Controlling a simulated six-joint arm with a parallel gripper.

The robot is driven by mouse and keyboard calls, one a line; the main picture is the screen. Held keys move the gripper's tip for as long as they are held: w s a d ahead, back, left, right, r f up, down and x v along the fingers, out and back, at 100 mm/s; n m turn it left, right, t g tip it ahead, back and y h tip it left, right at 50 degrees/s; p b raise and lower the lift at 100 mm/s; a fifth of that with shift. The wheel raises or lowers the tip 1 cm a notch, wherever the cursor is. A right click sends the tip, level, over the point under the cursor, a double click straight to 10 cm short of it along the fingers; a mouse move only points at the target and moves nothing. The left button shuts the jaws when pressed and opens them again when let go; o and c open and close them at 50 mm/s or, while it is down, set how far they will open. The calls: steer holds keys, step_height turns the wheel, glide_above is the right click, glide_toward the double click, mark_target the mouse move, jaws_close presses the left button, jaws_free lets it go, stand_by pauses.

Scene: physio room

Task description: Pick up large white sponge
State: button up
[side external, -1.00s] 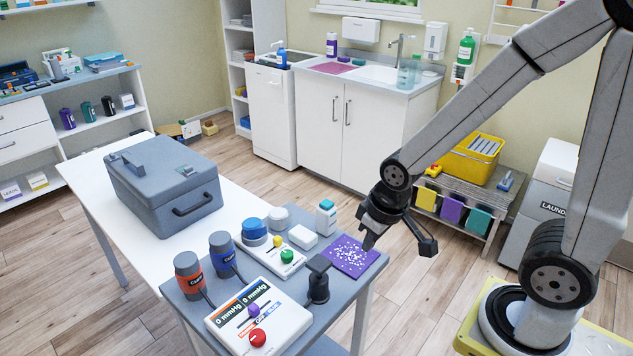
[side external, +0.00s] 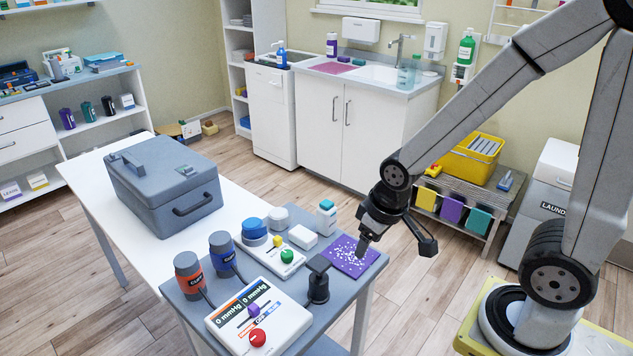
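A white rounded block (side external: 303,236), which looks like the large white sponge, lies on the grey trolley top (side external: 340,292), left of the purple mat. A smaller white rounded piece (side external: 279,217) lies behind it; I cannot tell what it is. My gripper (side external: 396,247) is over the trolley's right end, to the right of both. Its two fingers are spread wide with nothing between them. The left finger is over the purple speckled mat (side external: 342,262), and the right finger hangs beyond the trolley edge.
A white bottle with a teal cap (side external: 326,218) stands between block and gripper. A blue-lidded jar (side external: 254,231), two cuff cylinders (side external: 188,275), a control panel (side external: 258,318) and a black post (side external: 318,283) crowd the trolley. A grey case (side external: 163,184) stands on the white table.

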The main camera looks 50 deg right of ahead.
steer(key=o, duration=0.3)
steer(key=g, duration=0.3)
glide_above(302, 233)
steer(key=shift+f, duration=2.25)
steer(key=shift+f, duration=3.4)
